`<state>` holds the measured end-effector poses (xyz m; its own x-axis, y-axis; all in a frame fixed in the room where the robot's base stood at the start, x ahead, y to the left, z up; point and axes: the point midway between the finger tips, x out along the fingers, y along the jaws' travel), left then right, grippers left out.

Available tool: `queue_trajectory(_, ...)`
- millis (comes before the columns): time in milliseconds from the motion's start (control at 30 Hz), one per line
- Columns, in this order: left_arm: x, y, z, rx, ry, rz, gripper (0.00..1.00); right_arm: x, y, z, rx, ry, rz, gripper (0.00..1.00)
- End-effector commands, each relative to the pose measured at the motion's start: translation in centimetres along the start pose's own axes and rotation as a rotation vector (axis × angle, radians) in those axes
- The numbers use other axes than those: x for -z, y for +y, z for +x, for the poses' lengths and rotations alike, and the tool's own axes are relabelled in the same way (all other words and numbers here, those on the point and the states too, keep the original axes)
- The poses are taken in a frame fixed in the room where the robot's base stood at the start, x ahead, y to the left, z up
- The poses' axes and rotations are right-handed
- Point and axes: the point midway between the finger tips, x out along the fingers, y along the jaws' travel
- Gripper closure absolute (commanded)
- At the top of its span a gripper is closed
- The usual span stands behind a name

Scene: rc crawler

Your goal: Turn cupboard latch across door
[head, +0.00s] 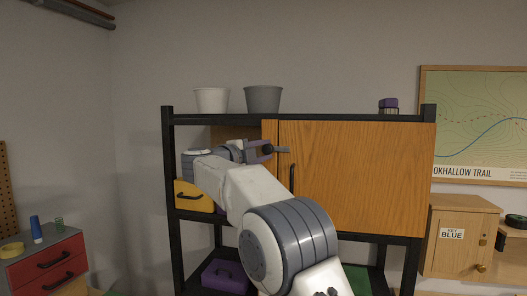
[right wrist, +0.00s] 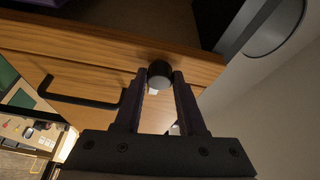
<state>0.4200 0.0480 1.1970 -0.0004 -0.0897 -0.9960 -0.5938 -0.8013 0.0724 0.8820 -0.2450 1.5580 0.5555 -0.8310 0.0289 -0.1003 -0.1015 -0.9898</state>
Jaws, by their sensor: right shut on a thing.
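The cupboard door (head: 360,175) is wooden with a dark vertical handle (head: 292,178), and looks closed in the black shelf frame. My right gripper (head: 266,150) is at the door's upper left edge, in front of the pale wooden side post (head: 270,132). Its fingers are shut on the latch's dark round knob, which sits between the fingertips in the right wrist view (right wrist: 160,76). The gripper partly hides the latch. My left gripper is out of view.
A white pot (head: 211,100) and grey pot (head: 263,99) stand on top of the shelf, with a small purple item (head: 388,104) at right. A yellow drawer box (head: 193,196) is left of the door. A key cabinet (head: 461,240) hangs at right.

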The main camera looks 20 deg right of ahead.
Motion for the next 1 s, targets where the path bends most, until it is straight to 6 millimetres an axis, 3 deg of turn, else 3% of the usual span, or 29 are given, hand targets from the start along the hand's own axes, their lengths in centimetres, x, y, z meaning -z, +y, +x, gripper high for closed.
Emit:
queue_trajectory(167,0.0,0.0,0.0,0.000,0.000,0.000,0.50,0.0,0.2,0.0,-0.004,0.002,0.000,1.00)
queue_trajectory(200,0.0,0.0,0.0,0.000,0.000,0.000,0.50,0.0,0.2,0.0,-0.005,0.002,0.000,0.49)
queue_trajectory(267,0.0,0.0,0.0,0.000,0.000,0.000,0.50,0.0,0.2,0.0,-0.004,0.002,0.000,0.31)
queue_trajectory(667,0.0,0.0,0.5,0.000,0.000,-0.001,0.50,-0.1,0.2,-0.7,-0.001,0.000,0.000,0.31)
queue_trajectory(1000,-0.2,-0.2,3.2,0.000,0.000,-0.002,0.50,-0.2,0.5,-7.0,-0.001,-0.004,0.002,0.31)
